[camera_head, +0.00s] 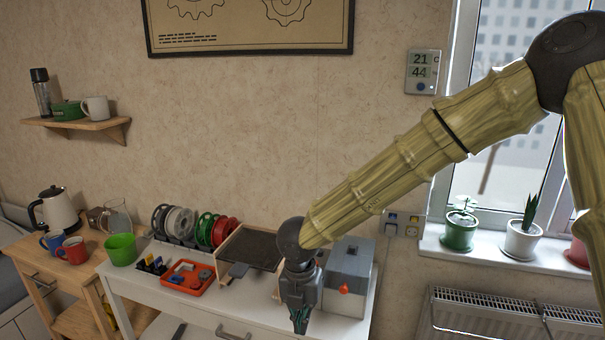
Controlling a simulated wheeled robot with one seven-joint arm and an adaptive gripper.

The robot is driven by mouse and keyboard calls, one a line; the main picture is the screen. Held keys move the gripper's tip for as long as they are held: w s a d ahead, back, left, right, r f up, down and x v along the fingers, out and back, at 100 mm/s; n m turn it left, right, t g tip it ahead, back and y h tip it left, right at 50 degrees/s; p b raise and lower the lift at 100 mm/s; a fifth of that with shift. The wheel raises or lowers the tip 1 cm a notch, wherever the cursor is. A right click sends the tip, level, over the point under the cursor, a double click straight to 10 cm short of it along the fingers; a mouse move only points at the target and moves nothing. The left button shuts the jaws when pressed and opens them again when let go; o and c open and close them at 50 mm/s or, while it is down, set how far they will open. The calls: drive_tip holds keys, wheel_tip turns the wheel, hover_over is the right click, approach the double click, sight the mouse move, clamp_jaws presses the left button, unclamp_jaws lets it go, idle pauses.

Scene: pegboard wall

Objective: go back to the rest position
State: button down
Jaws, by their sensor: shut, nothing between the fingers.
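My gripper (300,318) hangs pointing down over the front of the white cabinet (245,311), at the end of my arm. It is shut and its fingers look empty. The gripper stands in front of a grey box (349,264) with a red knob and partly hides it. A wooden-sided tray with a dark flat bed (253,247) lies left of and behind the gripper.
A red-orange tray (187,291) with small parts and a green cup (121,249) stand left on the cabinet. Spools (181,223) line the back. Potted plants (460,235) stand on the windowsill at right, above a radiator (500,315).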

drive_tip(key=s+d+f+n+t+h, duration=0.15)
drive_tip(key=s+d+f+n, duration=0.25)
drive_tip(key=d+f+n, duration=0.7)
drive_tip(key=s+d+f+n+t+h, duration=0.15)
drive_tip(key=s+d+f+n, duration=0.25)
drive_tip(key=d+f+n, duration=0.7)
drive_tip(key=s+f+n+g+y, duration=0.1)
drive_tip(key=s+f+n, duration=0.5)
drive_tip(key=s, duration=0.5)
drive_tip(key=s+f+n+g+y, duration=0.2)
drive_tip(key=s+f+n, duration=0.4)
drive_tip(key=s+n, duration=0.4)
drive_tip(key=shift+s+d+f+n, duration=0.3)
drive_tip(key=shift+s+d, duration=0.1)
drive_tip(key=shift+s, duration=0.4)
